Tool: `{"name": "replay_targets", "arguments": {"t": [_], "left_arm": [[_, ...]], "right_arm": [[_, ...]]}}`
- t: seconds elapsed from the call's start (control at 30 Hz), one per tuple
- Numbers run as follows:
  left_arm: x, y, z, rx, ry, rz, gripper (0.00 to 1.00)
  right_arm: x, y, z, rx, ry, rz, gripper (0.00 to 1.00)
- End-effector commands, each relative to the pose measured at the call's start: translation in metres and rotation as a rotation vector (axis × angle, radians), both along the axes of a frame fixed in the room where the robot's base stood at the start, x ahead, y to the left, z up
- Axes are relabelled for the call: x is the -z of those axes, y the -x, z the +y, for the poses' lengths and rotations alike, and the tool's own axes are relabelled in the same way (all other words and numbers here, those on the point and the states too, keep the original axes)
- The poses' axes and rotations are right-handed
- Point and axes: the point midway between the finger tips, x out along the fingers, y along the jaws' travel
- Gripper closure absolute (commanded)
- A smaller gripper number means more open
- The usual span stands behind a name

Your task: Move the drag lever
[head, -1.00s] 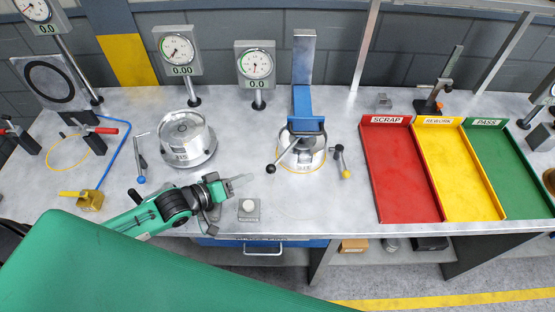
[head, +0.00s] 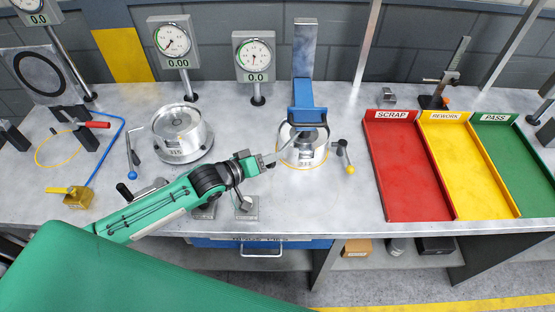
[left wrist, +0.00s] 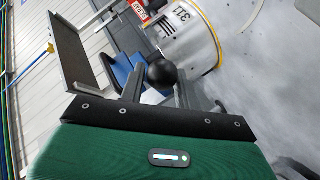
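The drag lever is a thin rod (head: 284,149) with a black ball knob, on the left side of the blue-armed fixture (head: 307,117). In the head view the knob is largely lost at my fingertips. In the left wrist view the black knob (left wrist: 162,73) shows between my finger ends. My left gripper (head: 265,162) reaches in from the left at the lever's end. Its fingers (left wrist: 160,82) stand apart on either side of the knob, with no clear grip seen. My right gripper is not in view.
A metal drum marked 315 (head: 181,131) stands left, with dial gauges (head: 253,56) behind. A small T-handled tool (head: 345,157) lies right of the fixture. The red scrap tray (head: 410,168), yellow rework tray (head: 457,172) and green pass tray (head: 510,165) fill the right side.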

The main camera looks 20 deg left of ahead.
Motion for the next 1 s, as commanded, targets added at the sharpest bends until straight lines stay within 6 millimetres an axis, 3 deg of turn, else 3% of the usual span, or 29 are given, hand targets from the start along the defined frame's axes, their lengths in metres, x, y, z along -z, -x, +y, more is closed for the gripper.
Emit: {"name": "replay_targets", "arguments": {"t": [0.27, 0.63, 0.8, 1.0], "left_arm": [[0.008, -0.02, -0.014, 0.0, 0.0, -0.002, 0.67], [0.007, -0.022, -0.016, -0.001, -0.001, 0.001, 0.67], [0.007, -0.022, -0.016, 0.0, 0.0, 0.0, 1.0], [0.007, -0.022, -0.016, -0.001, 0.0, 0.0, 1.0]], "right_arm": [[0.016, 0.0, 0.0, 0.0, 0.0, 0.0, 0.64], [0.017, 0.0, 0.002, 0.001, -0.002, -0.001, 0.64], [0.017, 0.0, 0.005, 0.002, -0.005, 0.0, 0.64], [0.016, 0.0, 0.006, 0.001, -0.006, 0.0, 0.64]]}}
